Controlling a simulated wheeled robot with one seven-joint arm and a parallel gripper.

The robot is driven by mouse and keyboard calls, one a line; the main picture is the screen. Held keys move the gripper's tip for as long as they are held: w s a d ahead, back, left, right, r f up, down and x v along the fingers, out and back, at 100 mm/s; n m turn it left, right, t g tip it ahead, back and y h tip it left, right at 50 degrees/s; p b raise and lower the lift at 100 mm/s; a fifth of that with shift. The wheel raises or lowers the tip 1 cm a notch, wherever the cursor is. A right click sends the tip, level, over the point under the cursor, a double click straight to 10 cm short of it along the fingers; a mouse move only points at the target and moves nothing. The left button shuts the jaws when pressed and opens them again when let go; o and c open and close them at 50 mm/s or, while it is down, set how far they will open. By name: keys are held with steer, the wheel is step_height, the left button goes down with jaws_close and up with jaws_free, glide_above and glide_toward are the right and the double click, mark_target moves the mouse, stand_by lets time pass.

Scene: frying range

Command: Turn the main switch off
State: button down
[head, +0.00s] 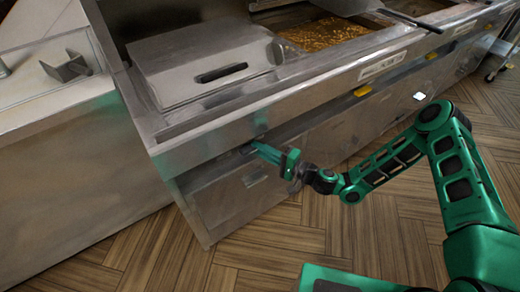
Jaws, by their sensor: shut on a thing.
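My green gripper (262,151) reaches to the front of the steel frying range (215,140), just below its front ledge near the left end. Its fingertips are shut on a small dark part at the recessed panel, which appears to be the main switch (247,148). The fingers and the ledge hide most of this switch, so I cannot tell its position.
Yellow parts (362,91) sit along the front. A counter (60,150) stands at left. Wooden floor (290,235) is clear in front.

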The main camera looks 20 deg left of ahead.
steer(key=shift+w+d+f, duration=0.15)
steer(key=shift+f, duration=0.1)
steer(key=c, duration=1.7)
jaws_free()
steer(key=shift+o, duration=0.3)
steer(key=shift+r, duration=0.1)
steer(key=v, duration=1)
steer(key=shift+d, duration=0.3)
